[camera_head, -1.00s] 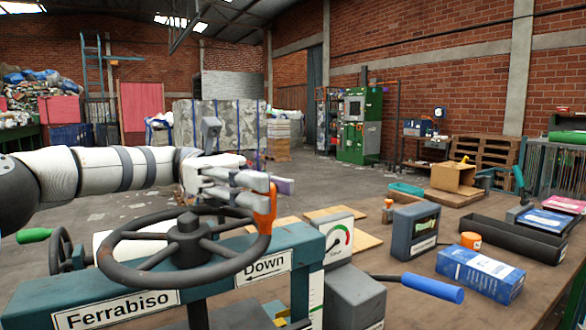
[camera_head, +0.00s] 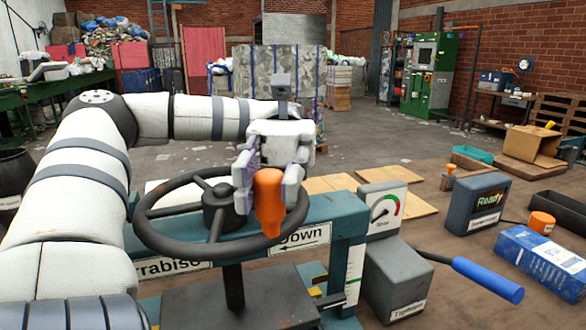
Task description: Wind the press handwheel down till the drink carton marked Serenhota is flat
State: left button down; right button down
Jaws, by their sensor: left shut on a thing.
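The dark press handwheel (camera_head: 157,211) lies level on top of the teal press frame (camera_head: 335,216), above a sign reading "Down" with a left-pointing arrow. Its orange handle (camera_head: 268,205) stands upright at the right front of the rim. My left gripper (camera_head: 266,180) is shut around this handle, fingers on both sides. A dark plate (camera_head: 240,305) sits under the wheel's shaft. A blue and white carton (camera_head: 545,262) lies on the bench at the right; I cannot read its marking. No carton shows under the press; my arm and the frame hide part of that space. My right gripper is out of view.
Flat cardboard (camera_head: 410,217) lies behind the press.

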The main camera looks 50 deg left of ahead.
pick_arm(q)
jog(key=shift+s+f+g, duration=0.15)
jog(key=shift+f+g, duration=0.05)
jog(key=shift+g, duration=0.1)
jog(key=c, duration=1.3)
grip_release()
jog(key=shift+r, duration=0.1)
jog(key=shift+c, duration=0.2)
notch_tip(320, 180, up, 10)
